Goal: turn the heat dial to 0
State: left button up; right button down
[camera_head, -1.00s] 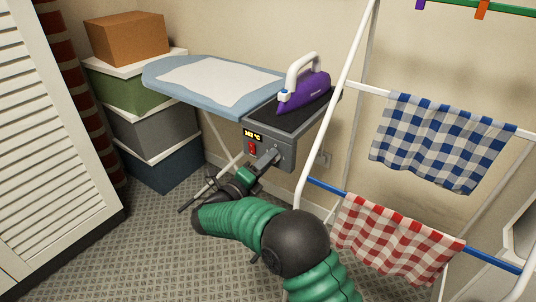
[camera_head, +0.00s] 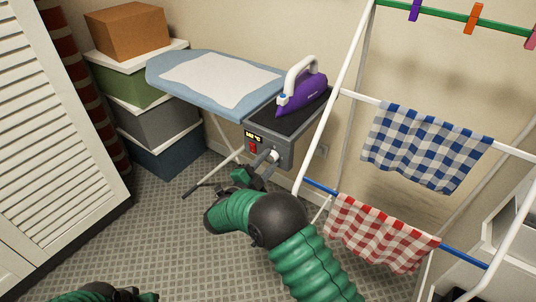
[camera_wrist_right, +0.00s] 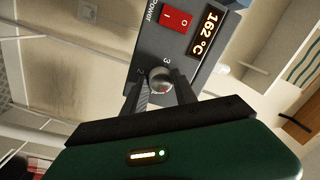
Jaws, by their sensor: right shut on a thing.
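The heat dial (camera_wrist_right: 160,80) is a small grey round knob on the grey control box (camera_head: 280,148) at the end of the ironing board. In the right wrist view the figures 2 and 3 show by it, and the lit display (camera_wrist_right: 205,33) reads 162 °C. My right gripper (camera_wrist_right: 162,92) is shut on the dial, one finger on each side; it also shows in the head view (camera_head: 261,164). The dial's pointer is not clear to me. Part of my left arm shows at the bottom left edge of the head view; its fingers cannot be made out.
A red power switch (camera_wrist_right: 176,19) sits next to the display. A purple iron (camera_head: 302,94) stands on the box above the dial. A white drying rack (camera_head: 335,95) with checked cloths is close on the right. Stacked boxes (camera_head: 155,122) stand behind left. Floor in front is open.

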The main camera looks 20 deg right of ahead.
jog(key=n+p, duration=0.3)
jog(key=n, duration=0.2)
jog(key=shift+a+y+p, duration=0.2)
jog(key=shift+y+p, duration=0.1)
jog(key=shift+p, duration=0.1)
jog(key=n+p, duration=0.2)
jog(key=n, duration=0.1)
jog(key=shift+s+f, duration=0.1)
jog(key=shift+f, duration=0.1)
jog(key=shift+f+n+p, duration=0.1)
jog(key=shift+n+p, duration=0.4)
jog(key=shift+n, duration=0.2)
jog(key=shift+f, duration=0.1)
jog(key=c, duration=1.3)
grip_release()
jog(key=o, duration=0.3)
jog(key=shift+d, duration=0.1)
jog(key=shift+r, duration=0.25)
